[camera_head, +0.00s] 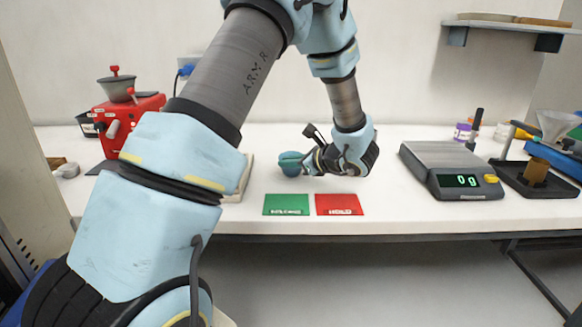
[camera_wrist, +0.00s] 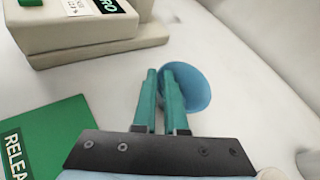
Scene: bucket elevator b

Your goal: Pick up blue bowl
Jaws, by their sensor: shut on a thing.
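The blue bowl (camera_wrist: 200,85) shows in the wrist view as a round blue shape beyond my gripper's teal fingers. My gripper (camera_wrist: 168,78) is shut on it, with the fingers close together at the bowl's near side. In the head view, the small blue bowl (camera_head: 291,171) is at the tips of my gripper (camera_head: 293,160), low over the white table behind the green card. The fingers hide part of the bowl. I cannot tell whether its base touches the table.
Green (camera_head: 286,205) and red (camera_head: 340,205) cards lie at the white table's front edge. A beige box (camera_wrist: 100,45) is nearby. A scale (camera_head: 450,168) reading 0 g stands right; a red machine (camera_head: 128,122) stands left. The table is clear around the bowl's right side.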

